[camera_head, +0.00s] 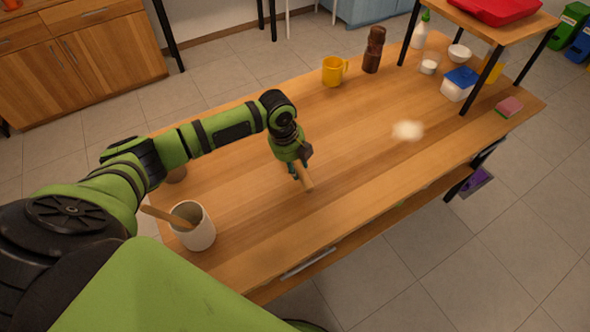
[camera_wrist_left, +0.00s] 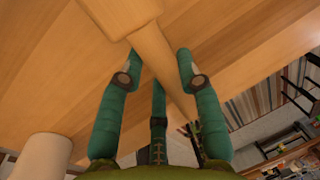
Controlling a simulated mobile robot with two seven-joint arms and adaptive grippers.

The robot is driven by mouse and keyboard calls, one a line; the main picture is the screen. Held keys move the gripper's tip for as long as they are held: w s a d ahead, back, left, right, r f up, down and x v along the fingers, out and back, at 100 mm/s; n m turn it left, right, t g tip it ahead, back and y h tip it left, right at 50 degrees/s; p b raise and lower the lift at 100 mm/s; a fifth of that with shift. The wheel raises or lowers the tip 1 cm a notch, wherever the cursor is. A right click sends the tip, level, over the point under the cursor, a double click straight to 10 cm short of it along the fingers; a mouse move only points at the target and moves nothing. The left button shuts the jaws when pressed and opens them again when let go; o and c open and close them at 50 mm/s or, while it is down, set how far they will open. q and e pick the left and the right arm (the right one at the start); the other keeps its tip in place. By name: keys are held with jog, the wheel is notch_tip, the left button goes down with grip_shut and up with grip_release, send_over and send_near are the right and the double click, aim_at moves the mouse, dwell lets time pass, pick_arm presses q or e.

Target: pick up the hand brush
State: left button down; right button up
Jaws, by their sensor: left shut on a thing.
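The hand brush (camera_head: 305,178) is light wood and shows as a small piece below my left gripper (camera_head: 294,168), over the middle of the wooden table. In the left wrist view the brush (camera_wrist_left: 150,42) has a wide end at the top and a narrower handle running down between the fingers. My left gripper (camera_wrist_left: 158,62) is shut on this handle, with a finger on each side. Whether the brush touches the table cannot be told. My right gripper is in neither view.
A white crock (camera_head: 194,230) with a wooden utensil stands at the table's left end. A pale heap (camera_head: 408,131) lies right of the gripper. A yellow mug (camera_head: 333,72), brown grinder (camera_head: 373,52) and blue-lidded container (camera_head: 459,84) stand farther back, near a raised shelf (camera_head: 493,25).

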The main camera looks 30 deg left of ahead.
pick_arm(q)
jog(key=w+d+r+b, duration=0.3)
jog(key=d+r, duration=0.5)
jog(key=d, duration=0.3)
jog(key=shift+w, duration=0.55)
jog(key=c, duration=1.4)
grip_release()
jog(key=c, duration=0.5)
